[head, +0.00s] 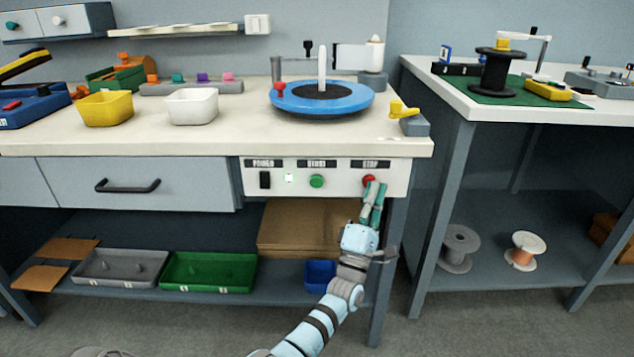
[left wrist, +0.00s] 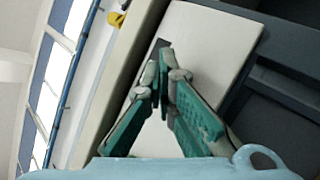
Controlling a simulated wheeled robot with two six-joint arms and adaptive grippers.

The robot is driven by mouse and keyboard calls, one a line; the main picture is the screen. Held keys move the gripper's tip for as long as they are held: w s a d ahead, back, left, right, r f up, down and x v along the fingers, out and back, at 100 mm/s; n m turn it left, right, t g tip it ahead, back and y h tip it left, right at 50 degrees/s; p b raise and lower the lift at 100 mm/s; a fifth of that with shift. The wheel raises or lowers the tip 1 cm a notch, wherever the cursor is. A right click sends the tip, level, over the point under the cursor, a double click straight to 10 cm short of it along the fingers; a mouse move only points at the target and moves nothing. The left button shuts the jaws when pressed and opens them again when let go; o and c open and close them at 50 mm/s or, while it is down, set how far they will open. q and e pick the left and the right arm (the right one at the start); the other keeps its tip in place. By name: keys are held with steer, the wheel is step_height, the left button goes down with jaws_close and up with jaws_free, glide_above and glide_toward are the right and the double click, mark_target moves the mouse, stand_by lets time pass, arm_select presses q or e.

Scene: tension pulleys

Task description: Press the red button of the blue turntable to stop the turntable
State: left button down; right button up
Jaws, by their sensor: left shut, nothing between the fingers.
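The blue turntable (head: 345,101) with a dark centre and a white post stands on the workbench. Its control panel (head: 337,185) on the bench front has a black power switch (head: 265,180), a green button (head: 316,181) and a red button (head: 369,180) under the stop label. My left gripper (head: 373,190) is shut and empty, with its tips at the red button; I cannot tell whether they touch it. In the left wrist view the closed fingertips (left wrist: 163,57) are in front of the pale panel (left wrist: 205,45), and the red button is hidden. My right gripper is not in view.
A yellow bin (head: 106,108) and a white bin (head: 192,106) stand on the bench left of the turntable. A yellow lever (head: 403,109) is at the right corner. The lower shelf holds a green tray (head: 208,271) and a blue bin (head: 320,275).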

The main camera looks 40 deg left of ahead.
arm_select(q)
steer(key=shift+s+d+p, duration=0.45)
steer(key=shift+s+p, duration=0.05)
steer(key=shift+s, duration=0.1)
steer(key=s+d+p, duration=0.1)
steer(key=s, duration=0.1)
steer(key=s+d+p, duration=0.2)
stand_by(0.3)
stand_by(0.4)
